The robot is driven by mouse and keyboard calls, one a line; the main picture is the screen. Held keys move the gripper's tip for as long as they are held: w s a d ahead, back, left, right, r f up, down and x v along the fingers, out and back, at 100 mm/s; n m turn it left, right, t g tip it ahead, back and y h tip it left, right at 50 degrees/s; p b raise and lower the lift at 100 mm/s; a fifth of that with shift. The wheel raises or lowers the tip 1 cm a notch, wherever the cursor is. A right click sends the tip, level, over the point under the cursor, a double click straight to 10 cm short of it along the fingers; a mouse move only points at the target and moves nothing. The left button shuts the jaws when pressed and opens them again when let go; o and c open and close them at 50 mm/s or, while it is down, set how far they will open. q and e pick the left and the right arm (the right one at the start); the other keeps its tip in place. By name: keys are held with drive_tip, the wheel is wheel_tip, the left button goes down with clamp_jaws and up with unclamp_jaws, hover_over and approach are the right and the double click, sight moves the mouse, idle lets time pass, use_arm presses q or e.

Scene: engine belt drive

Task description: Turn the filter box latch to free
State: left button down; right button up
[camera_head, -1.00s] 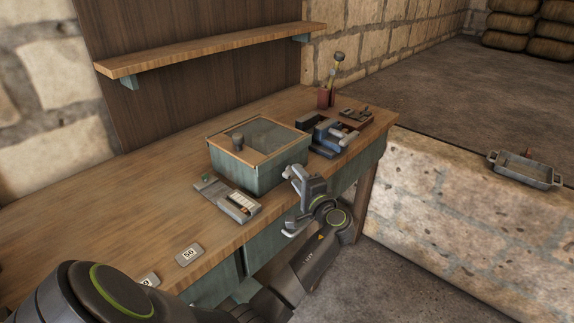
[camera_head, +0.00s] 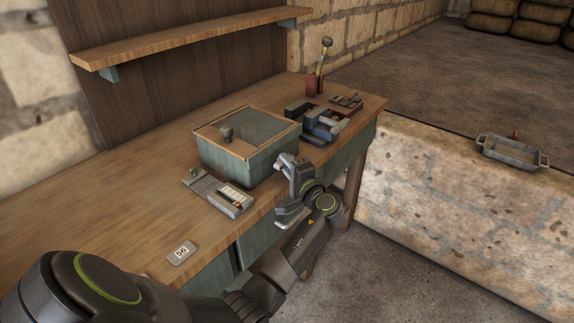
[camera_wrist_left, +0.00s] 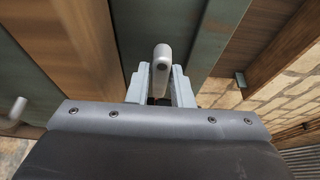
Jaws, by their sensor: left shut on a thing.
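The teal box with a wood-framed glass lid (camera_head: 248,160) stands on the bench, with a dark knob on its lid. My left gripper (camera_head: 287,166) is at the front bench edge, just in front of the box's right part. In the left wrist view its fingers (camera_wrist_left: 161,88) are shut on a pale grey rounded lever (camera_wrist_left: 162,58), which looks like the latch. The lever's lower part is hidden between the fingers, and its full turn angle cannot be told. In the head view my gripper hides the lever. My right gripper is not in view.
A flat grey tray (camera_head: 217,192) lies in front of the box. A blue-grey vise-like tool (camera_head: 322,125) and a red holder (camera_head: 314,86) stand at the right end. A card marked 56 (camera_head: 181,253) lies near the front edge. A metal pan (camera_head: 512,151) rests on the stone wall.

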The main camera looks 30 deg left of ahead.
use_arm(q)
drive_tip(key=shift+r+m+p, duration=0.2)
drive_tip(key=shift+m+p, duration=0.1)
drive_tip(key=shift+p, duration=0.4)
drive_tip(key=m+g+p, duration=0.1)
drive_tip(key=m+p, duration=0.1)
drive_tip(key=p, duration=0.2)
drive_tip(key=m+g+h+p, duration=0.1)
drive_tip(key=m+p, duration=0.2)
drive_tip(key=p, duration=0.2)
drive_tip(key=m+g+h+p, duration=0.1)
drive_tip(key=m+p, duration=0.1)
drive_tip(key=p, duration=0.3)
drive_tip(key=shift+w+r+m+g, duration=0.15)
drive_tip(key=shift+r+m+g, duration=0.2)
drive_tip(key=shift+m+g, duration=0.05)
drive_tip(key=m+g+p, duration=0.1)
drive_tip(key=m+p, duration=0.1)
drive_tip(key=shift+w+f+m+g+h, duration=0.1)
drive_tip(key=shift+m+g+h, duration=0.2)
drive_tip(key=shift+f+m+g+p, duration=0.1)
drive_tip(key=shift+m+g+p, duration=0.35)
drive_tip(key=shift+m+g, duration=0.55)
drive_tip(key=shift+m, duration=0.3)
drive_tip(key=c, duration=1.4)
unclamp_jaws()
